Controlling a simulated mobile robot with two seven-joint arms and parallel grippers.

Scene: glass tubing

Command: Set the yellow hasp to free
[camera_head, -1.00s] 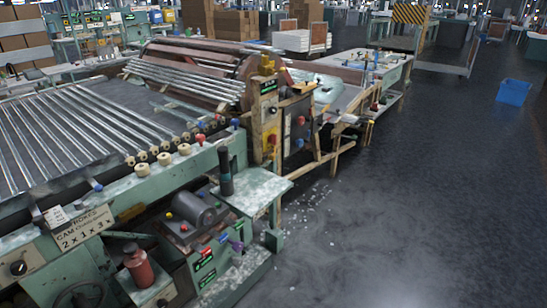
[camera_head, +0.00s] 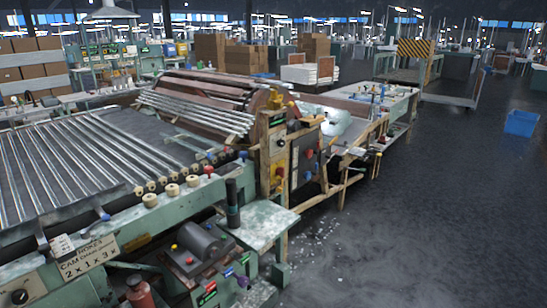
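I cannot tell for sure which part is the yellow hasp. A small yellow part (camera_head: 275,99) sits on top of the upright control post (camera_head: 272,150) at the end of the roller machine. Neither of my grippers is in view.
The green machine bed with glass tubes (camera_head: 80,165) fills the left. A small side table (camera_head: 262,222) juts out before the post. A long bench (camera_head: 370,105) runs behind. A blue bin (camera_head: 521,122) stands on the floor at right.

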